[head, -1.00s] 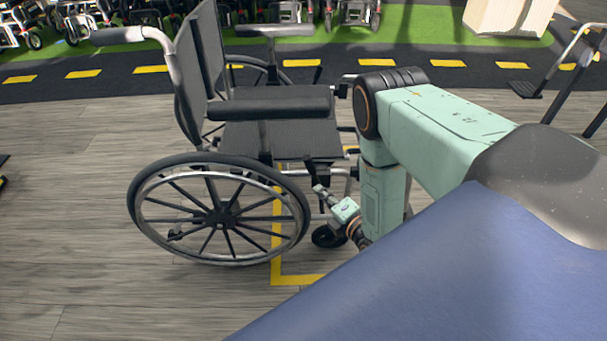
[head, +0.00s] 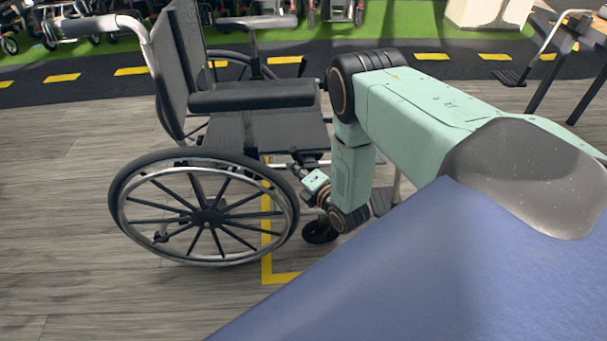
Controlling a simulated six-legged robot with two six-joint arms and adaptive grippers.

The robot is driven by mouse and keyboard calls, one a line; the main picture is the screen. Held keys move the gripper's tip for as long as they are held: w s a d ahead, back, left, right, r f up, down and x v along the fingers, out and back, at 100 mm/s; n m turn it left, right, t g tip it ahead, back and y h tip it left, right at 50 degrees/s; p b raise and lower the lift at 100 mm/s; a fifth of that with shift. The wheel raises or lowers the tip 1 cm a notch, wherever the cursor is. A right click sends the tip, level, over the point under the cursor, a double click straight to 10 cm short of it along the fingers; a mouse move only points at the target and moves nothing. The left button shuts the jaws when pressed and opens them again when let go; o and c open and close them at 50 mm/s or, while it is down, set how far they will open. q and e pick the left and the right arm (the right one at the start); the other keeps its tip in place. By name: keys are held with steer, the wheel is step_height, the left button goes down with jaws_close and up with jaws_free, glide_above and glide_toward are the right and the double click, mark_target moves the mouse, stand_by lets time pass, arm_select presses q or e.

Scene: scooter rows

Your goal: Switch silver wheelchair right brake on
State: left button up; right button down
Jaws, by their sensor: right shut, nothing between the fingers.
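The silver wheelchair (head: 262,133), with black seat, back and armrests, stands at the left of the head view, facing right. Its near large wheel (head: 207,217) is its right one. My right gripper (head: 298,166) is shut and empty. It is at the upper front edge of that wheel, below the front of the seat. Dark parts of the brake area are around the fingertips, but the brake lever cannot be told apart from them, nor can contact. My left gripper is not in view.
A yellow floor line (head: 268,240) runs under the wheelchair. The small front caster (head: 319,231) is just below my right gripper. Scooters and wheelchairs stand on green flooring at the back. A table (head: 575,50) is at upper right. Floor at left is clear.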

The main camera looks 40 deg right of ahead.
mark_target(299, 156)
steer(key=shift+w+f+b, duration=0.15)
steer(key=shift+w+b, duration=0.15)
steer(key=shift+w, duration=0.8)
steer(key=shift+s+d, duration=0.1)
steer(key=shift+d, duration=0.05)
steer(key=shift+s+d+m, duration=0.1)
steer(key=shift+d+m, duration=0.15)
steer(key=shift+m, duration=0.05)
steer(key=shift+r, duration=0.2)
steer(key=shift+s+d+r+m+t+p, duration=0.25)
steer(key=shift+s+d+m+t, duration=0.15)
steer(key=shift+d+m, duration=0.15)
steer(key=shift+s+d+r+m+t+p, duration=0.2)
steer(key=shift+s+d+m+t, duration=0.2)
steer(key=shift+d, duration=0.2)
steer(key=shift+s+d+f+p, duration=0.1)
steer(key=shift+s+d+p, duration=0.45)
steer(key=shift+d, duration=0.35)
steer(key=shift+s+d+p, duration=0.5)
steer(key=shift+d, duration=0.35)
